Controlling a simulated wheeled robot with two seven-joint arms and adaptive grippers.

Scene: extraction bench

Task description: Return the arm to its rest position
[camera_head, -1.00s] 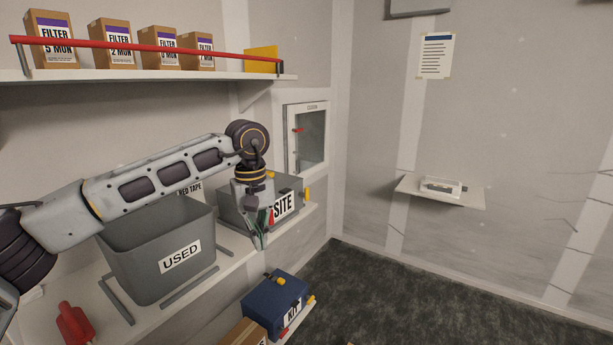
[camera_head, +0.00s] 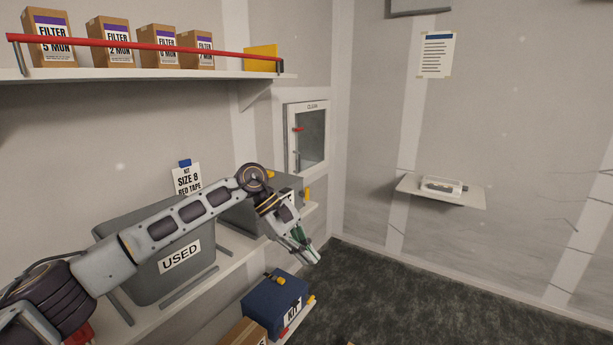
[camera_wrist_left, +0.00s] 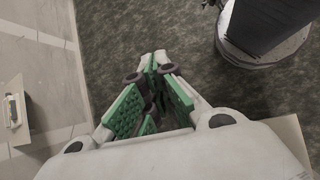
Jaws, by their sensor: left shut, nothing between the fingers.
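My left arm comes in from the left in the head view and reaches across the front of the bench. My left gripper (camera_head: 307,257) hangs at the arm's end, past the bench's front edge and above the dark floor. Its green-padded fingers also show in the left wrist view (camera_wrist_left: 152,62), drawn together at the tips with nothing between them. The arm passes in front of the grey USED bin (camera_head: 165,290) and partly hides it and the grey box (camera_head: 238,215) behind. My right gripper is in neither view.
The bench shelf (camera_head: 235,262) holds the bins. Below it are a blue KIT box (camera_head: 272,300) and a cardboard box (camera_head: 243,333). An upper shelf (camera_head: 150,73) with a red rail (camera_head: 140,45) carries filter boxes. A wall ledge (camera_head: 455,198) is at right. The floor (camera_head: 420,295) between is clear.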

